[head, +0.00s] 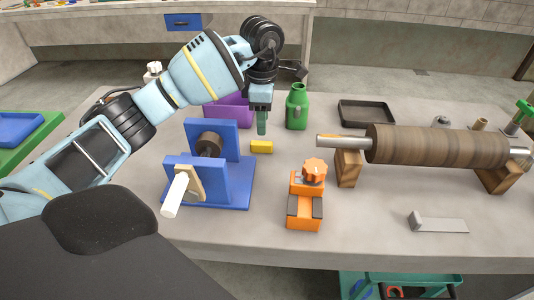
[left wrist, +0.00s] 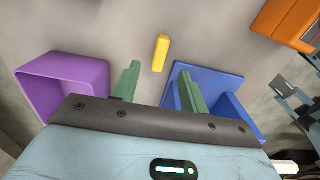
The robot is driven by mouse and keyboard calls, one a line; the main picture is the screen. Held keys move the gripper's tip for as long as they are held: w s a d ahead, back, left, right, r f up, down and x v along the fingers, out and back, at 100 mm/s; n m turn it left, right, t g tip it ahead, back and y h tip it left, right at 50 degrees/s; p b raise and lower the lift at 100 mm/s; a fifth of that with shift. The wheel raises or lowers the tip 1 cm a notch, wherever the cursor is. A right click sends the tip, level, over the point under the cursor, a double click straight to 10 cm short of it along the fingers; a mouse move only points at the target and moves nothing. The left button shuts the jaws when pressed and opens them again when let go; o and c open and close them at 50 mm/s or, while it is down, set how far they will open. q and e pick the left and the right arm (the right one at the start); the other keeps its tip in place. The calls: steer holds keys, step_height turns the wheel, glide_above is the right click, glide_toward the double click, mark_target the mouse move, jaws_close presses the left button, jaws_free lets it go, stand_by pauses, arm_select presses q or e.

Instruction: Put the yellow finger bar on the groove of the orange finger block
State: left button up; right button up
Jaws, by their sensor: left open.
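The yellow finger bar (head: 262,146) lies flat on the grey table, just right of the blue stand. My left gripper (head: 262,125) points down above and behind it, green fingers apart and nothing between them. In the left wrist view the yellow bar (left wrist: 161,53) shows beyond and between the open fingertips (left wrist: 158,78), apart from both. The orange finger block (head: 304,218) stands near the table's front edge, with dark pads on top and an orange knob behind. Part of it shows in the left wrist view (left wrist: 285,20). My right gripper is not in view.
The blue stand (head: 232,194) with a crank is left of the bar. A purple bin (head: 230,112) and green bottle (head: 297,108) stand behind. A wooden roller (head: 435,146) on supports and a metal wedge (head: 440,224) are at right. Table between bar and orange block is clear.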

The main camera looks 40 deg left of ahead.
mark_target(263, 143)
arm_select(q)
steer(key=shift+w+a+f, duration=0.1)
steer(key=shift+f, duration=3.8)
steer(key=shift+c, duration=0.4)
jaws_close()
